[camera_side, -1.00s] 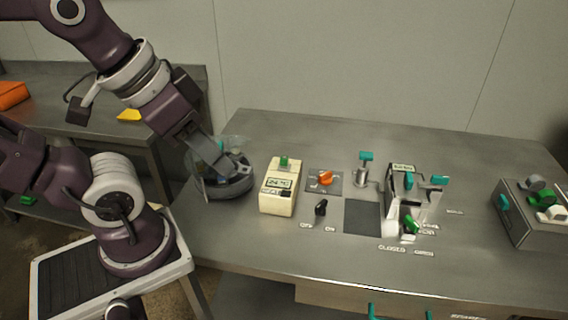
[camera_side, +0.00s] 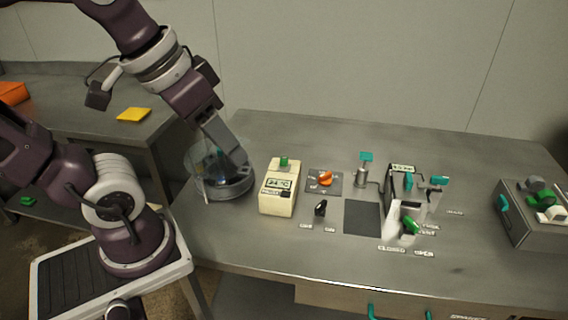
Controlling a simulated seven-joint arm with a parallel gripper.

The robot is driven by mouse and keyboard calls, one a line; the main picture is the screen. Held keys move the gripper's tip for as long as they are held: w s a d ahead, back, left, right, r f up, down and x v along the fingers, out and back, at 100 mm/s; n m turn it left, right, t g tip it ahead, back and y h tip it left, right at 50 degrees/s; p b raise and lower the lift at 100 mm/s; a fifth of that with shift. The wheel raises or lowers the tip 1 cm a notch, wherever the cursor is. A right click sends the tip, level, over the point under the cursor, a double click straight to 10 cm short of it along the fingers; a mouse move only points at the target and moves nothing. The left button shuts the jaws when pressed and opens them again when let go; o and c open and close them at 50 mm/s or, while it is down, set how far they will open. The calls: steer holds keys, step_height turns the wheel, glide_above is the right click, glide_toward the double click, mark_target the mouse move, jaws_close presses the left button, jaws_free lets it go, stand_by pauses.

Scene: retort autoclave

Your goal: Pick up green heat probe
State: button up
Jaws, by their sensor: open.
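A cream box (camera_side: 278,195) with a small display stands on the steel table, with a green piece (camera_side: 284,161) upright on its top. Another green piece (camera_side: 411,225) lies tilted on the white and dark device to the right. A green item (camera_side: 542,201) also shows on the grey box at the far right. I cannot tell for sure which green piece is the heat probe. My gripper (camera_side: 229,165) is open and points down at the clear round vessel, left of the cream box. Its fingertips overlap the vessel and are hard to make out.
The clear vessel (camera_side: 203,186) stands near the table's left edge. An orange knob (camera_side: 325,178), a black lever (camera_side: 320,207) and a teal-topped post (camera_side: 361,176) stand right of the cream box. The grey box (camera_side: 537,230) is at the right. The back of the table is clear.

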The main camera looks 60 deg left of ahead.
steer(key=w+a+n+g, duration=0.25)
steer(key=w+a, duration=0.25)
steer(key=w, duration=0.6)
steer(key=n+g, duration=0.3)
steer(key=n, duration=0.3)
glide_above(284, 158)
steer(key=f, duration=1.9)
steer(key=shift+a+f, duration=0.15)
steer(key=shift+a, duration=0.2)
steer(key=f, duration=0.6)
steer(key=shift+d+f, duration=0.25)
steer(key=shift+f, duration=0.25)
jaws_close()
